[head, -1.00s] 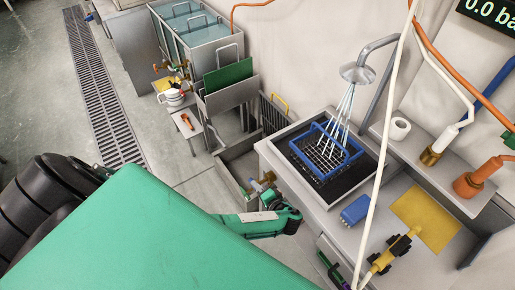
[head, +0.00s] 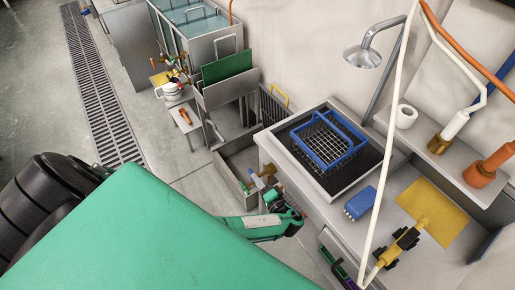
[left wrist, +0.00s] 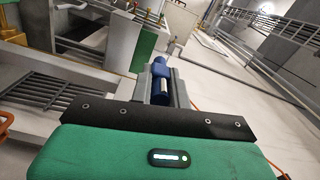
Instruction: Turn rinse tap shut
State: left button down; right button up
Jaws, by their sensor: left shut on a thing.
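The rinse tap (head: 266,172) shows small at the front edge of the rinse sink, with a blue handle and a brass-coloured part, mostly hidden by my gripper. My left gripper (head: 270,189) is at it, its arm coming from the lower left. In the left wrist view, the gripper (left wrist: 161,88) is shut on the blue tap handle (left wrist: 162,70), which sits between its fingers. The rinse shower head (head: 362,57) hangs above the sink with no water falling from it. My right gripper is not in view.
A blue wire basket (head: 345,160) sits in the rinse sink (head: 312,186). A blue block (head: 360,203), yellow sheet (head: 432,212) and yellow tool (head: 404,243) lie on the bench. A pale hose (head: 382,150) hangs in front. A floor drain (head: 97,100) runs at left.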

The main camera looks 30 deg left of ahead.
pick_arm(q)
jog(key=c, duration=1.3)
grip_release()
jog(key=shift+c, duration=0.2)
jog(key=shift+d, duration=0.1)
jog(key=b+v, duration=0.3)
jog(key=v, duration=1)
jog(key=shift+s+d, duration=0.15)
jog(key=shift+d, duration=0.2)
jog(key=shift+f, duration=0.1)
